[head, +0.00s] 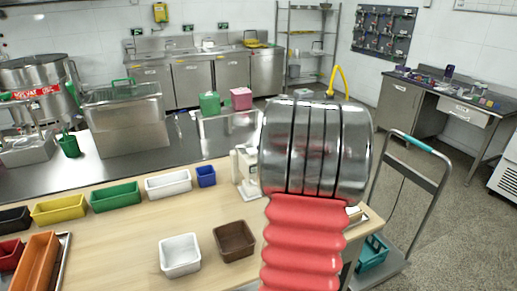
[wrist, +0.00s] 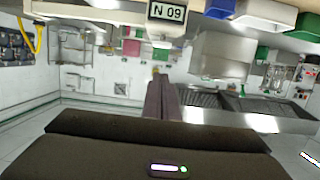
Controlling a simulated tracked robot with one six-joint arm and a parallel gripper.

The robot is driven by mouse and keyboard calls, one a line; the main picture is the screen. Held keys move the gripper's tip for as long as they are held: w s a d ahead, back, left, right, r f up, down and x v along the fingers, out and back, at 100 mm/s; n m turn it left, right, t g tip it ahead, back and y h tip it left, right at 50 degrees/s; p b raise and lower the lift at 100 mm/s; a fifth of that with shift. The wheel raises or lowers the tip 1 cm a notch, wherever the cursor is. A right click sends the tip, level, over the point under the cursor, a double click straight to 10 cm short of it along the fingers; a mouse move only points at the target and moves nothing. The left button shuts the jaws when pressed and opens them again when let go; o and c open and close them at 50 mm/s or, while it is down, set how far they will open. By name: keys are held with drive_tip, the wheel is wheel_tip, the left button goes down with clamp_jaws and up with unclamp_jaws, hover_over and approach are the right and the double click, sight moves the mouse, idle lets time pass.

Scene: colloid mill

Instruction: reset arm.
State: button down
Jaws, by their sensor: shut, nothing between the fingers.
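My arm rises in front of the head camera, with red ribbed bellows and a shiny metal cylinder; its gripper end is hidden from that view. In the wrist view my gripper (wrist: 162,83) shows as two brown fingers pressed together, pointing away from the dark palm. The fingers are shut and hold nothing. They are apart from any object and point toward the room's far side. The wrist picture is upside down, with the bench's bins along its top edge.
The wooden bench (head: 130,246) carries a white bin (head: 180,255), a brown bin (head: 235,240) and several coloured bins behind. A trolley with a tall handle (head: 432,185) stands at right. Steel sinks (head: 200,80) line the back wall. Floor at right is partly clear.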

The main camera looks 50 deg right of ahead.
drive_tip(key=shift+v, duration=0.8)
drive_tip(key=s+a+f+m+g, duration=0.2)
drive_tip(key=s+f+g, duration=0.6)
drive_tip(key=s+f, duration=0.15)
drive_tip(key=a+r+n+y, duration=0.2)
drive_tip(key=a+r, duration=0.1)
drive_tip(key=a, duration=1.4)
drive_tip(key=s+a+r+n+y, duration=0.1)
drive_tip(key=a+r+n+y, duration=0.2)
drive_tip(key=a, duration=1.3)
drive_tip(key=s+a+r+n+y, duration=0.1)
drive_tip(key=a+r+n+y, duration=0.1)
drive_tip(key=a, duration=1.5)
drive_tip(key=shift+s+a+r+n+y, duration=0.25)
drive_tip(key=shift+r+n, duration=0.25)
drive_tip(key=shift+r, duration=0.45)
